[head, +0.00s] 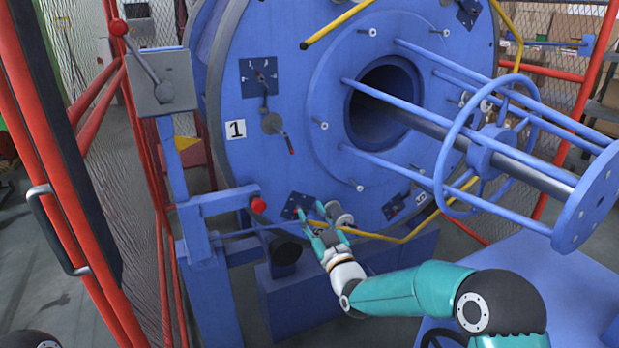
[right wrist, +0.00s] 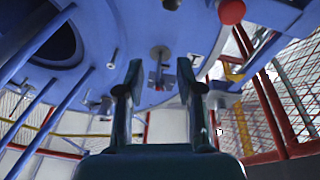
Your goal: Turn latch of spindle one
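The blue disc (head: 300,110) of the strander carries a white label "1" (head: 235,129). Beside the label is a latch (head: 272,123) with a grey round hub and a red-tipped lever pointing down to the right. A dark blue marked plate (head: 259,77) sits above it. My right gripper (head: 322,226) is low in front of the disc, at a lower latch (head: 340,214) with a dark plate (head: 297,206), well below label 1. In the right wrist view its fingers (right wrist: 160,85) are apart, and a latch (right wrist: 159,54) shows beyond the gap. Contact cannot be told. My left gripper is out of view.
A red button (head: 258,205) on a blue frame stands left of my right gripper. A bent yellow bar (head: 400,239) runs close by it. Blue rods and a handwheel (head: 487,145) project at right. A grey lever box (head: 161,82) and red fence rails (head: 75,190) stand at left.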

